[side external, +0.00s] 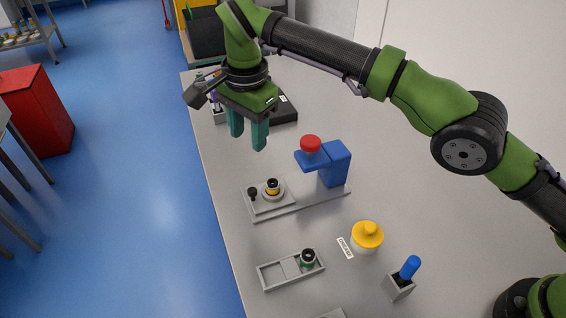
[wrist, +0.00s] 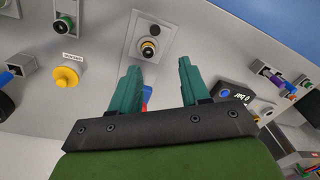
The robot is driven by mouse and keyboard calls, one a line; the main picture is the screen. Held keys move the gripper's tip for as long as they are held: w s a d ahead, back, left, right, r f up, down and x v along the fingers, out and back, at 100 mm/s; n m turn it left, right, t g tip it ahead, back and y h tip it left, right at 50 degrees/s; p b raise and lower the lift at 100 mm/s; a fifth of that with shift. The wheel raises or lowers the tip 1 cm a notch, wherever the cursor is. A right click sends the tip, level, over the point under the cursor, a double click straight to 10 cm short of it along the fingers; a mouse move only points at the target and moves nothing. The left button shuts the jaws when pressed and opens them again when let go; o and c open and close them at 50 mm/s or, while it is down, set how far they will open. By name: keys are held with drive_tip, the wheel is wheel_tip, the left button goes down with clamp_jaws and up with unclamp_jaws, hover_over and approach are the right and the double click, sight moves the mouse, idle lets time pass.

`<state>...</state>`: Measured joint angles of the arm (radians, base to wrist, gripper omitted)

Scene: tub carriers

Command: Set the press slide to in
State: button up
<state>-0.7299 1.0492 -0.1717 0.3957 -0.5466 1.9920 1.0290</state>
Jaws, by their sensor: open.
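The press is a blue column (side external: 335,164) with a red knob (side external: 311,144) on its arm, standing at the right end of a grey base plate (side external: 308,204). The press slide (side external: 263,206) is a grey plate at the left end of that base, out from under the press arm. It has a small black knob (side external: 252,193) and carries a black and yellow cylindrical part (side external: 272,187). The wrist view shows the slide (wrist: 135,46) ahead of the fingertips, and the press partly hidden between the fingers. My gripper (side external: 248,138) is open and empty, above the table behind the press, touching nothing.
A grey two-bay tray (side external: 285,270) holds a green-ringed black part (side external: 308,258). A yellow-capped round thing (side external: 367,236), a label (side external: 345,248) and a blue-handled tool in a holder (side external: 398,288) stand nearby. A black device (side external: 284,112) lies behind my gripper. The table's left edge is near the slide.

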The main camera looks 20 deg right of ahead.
drive_tip(key=r+m, duration=0.1)
approach(253, 190)
drive_tip(key=shift+m, duration=0.3)
drive_tip(key=f, duration=0.6)
drive_tip(key=w+f, duration=0.1)
drive_tip(key=f, duration=0.2)
drive_tip(key=shift+a, duration=0.2)
drive_tip(key=shift+c, duration=0.3)
drive_tip(key=shift+s, duration=0.1)
clamp_jaws()
